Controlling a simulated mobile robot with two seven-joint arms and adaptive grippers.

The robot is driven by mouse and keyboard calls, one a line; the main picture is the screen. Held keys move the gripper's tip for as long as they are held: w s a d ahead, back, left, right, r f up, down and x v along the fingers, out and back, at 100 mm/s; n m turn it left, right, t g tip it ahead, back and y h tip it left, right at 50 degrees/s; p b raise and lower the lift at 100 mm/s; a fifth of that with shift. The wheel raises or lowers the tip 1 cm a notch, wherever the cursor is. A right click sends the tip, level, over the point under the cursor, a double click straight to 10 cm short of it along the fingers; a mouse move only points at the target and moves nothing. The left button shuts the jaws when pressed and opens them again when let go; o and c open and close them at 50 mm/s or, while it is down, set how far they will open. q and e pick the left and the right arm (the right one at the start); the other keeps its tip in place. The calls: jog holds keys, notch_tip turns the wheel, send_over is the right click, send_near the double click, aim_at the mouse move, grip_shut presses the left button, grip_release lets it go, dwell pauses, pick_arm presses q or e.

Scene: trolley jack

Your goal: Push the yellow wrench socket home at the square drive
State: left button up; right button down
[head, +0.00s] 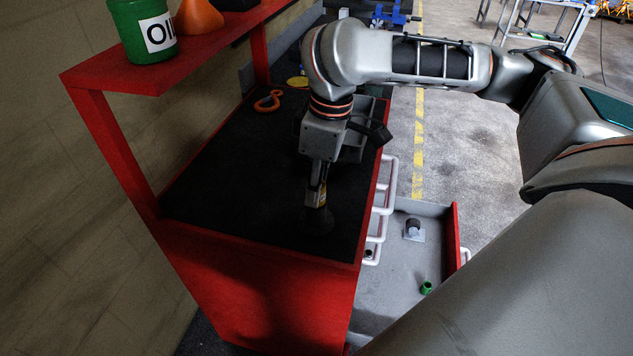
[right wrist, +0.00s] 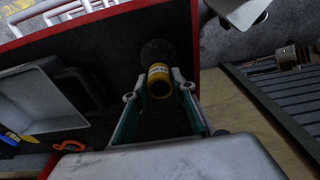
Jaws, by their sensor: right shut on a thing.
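In the head view, my right gripper (head: 317,192) points down over the black top of the red cabinet, shut on the socket; a small patch of yellow shows at the fingertips. A dark round piece (right wrist: 158,51) lies just beyond the socket's far end; it also shows as a dark shape under the fingers in the head view (head: 320,221). The square drive itself cannot be made out. My left gripper is out of view.
The black worktop (head: 225,165) is clear to the left of the gripper. An orange hook-shaped thing (head: 268,101) lies farther back. A red shelf (head: 125,70) with a green oil can (head: 143,30) overhangs the left side. An open drawer (head: 395,300) at right holds a green socket (head: 426,288).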

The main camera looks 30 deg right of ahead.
jog(key=shift+f, duration=0.2)
jog(key=c, duration=1.6)
grip_release()
jog(key=shift+r, duration=0.1)
jog(key=r, duration=0.8)
jog(key=s+d+r, duration=0.1)
jog(key=r, duration=0.2)
jog(key=shift+r, duration=0.4)
